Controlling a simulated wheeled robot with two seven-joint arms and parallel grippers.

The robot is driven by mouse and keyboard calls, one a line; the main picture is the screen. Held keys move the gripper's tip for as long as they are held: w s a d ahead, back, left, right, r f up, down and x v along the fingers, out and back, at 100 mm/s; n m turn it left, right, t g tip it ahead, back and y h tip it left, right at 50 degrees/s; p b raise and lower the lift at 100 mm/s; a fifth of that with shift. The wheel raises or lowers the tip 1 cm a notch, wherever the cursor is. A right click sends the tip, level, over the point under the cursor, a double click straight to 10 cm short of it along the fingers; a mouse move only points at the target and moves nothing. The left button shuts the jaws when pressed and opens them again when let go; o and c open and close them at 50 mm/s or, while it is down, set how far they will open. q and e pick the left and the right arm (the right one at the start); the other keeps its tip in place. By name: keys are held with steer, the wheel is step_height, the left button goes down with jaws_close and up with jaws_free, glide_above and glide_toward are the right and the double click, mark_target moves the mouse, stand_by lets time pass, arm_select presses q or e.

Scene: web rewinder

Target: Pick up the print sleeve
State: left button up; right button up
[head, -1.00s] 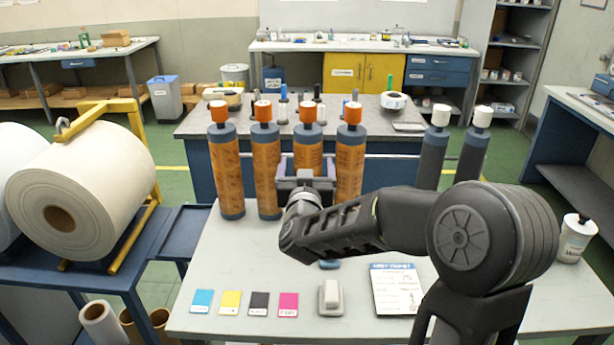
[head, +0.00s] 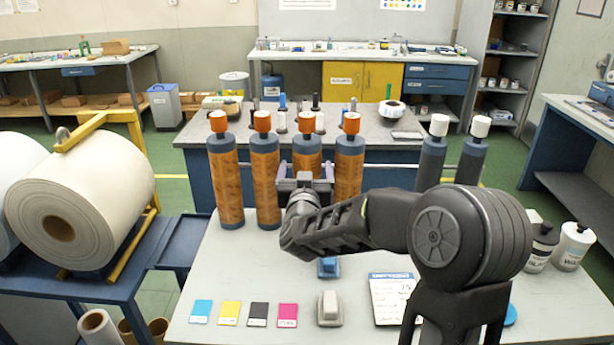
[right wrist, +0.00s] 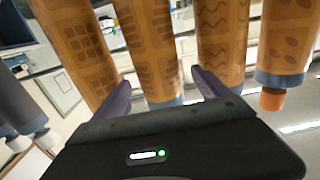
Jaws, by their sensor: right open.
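Several orange-brown patterned print sleeves with blue end bands and orange tops stand upright in a row in the head view: the first (head: 228,185), the second (head: 266,185), the third (head: 307,155) and the fourth (head: 348,170). My right gripper (head: 306,172) is in front of the third one and hides its lower part. In the right wrist view, which is upside down, its two purple fingers (right wrist: 160,92) are open. That sleeve (right wrist: 150,45), marked with rectangles, shows between and beyond them. I cannot tell how deep it sits between them. My left gripper is not in view.
Neighbouring sleeves stand close on both sides. Two dark rollers with white tops (head: 431,155) stand to the right. Colour cards (head: 229,313), a pale block (head: 329,308), a blue block (head: 328,267) and a paper sheet (head: 390,295) lie on the table. Bottles (head: 573,245) stand right.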

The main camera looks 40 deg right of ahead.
steer(key=p+x, duration=0.1)
steer(key=x, duration=0.2)
steer(key=shift+w+d+r, duration=0.15)
steer(key=shift+w+d, duration=0.1)
steer(key=shift+d, duration=0.05)
steer(key=shift+w+d, duration=0.35)
steer(key=shift+w, duration=0.05)
steer(key=shift+c, duration=0.3)
steer(key=c, duration=1.8)
steer(key=shift+o, duration=0.2)
steer(key=shift+r, duration=0.1)
step_height(320, 180, up, 18)
steer(key=p, duration=0.2)
glide_above(307, 114)
steer(key=shift+s+a, duration=0.1)
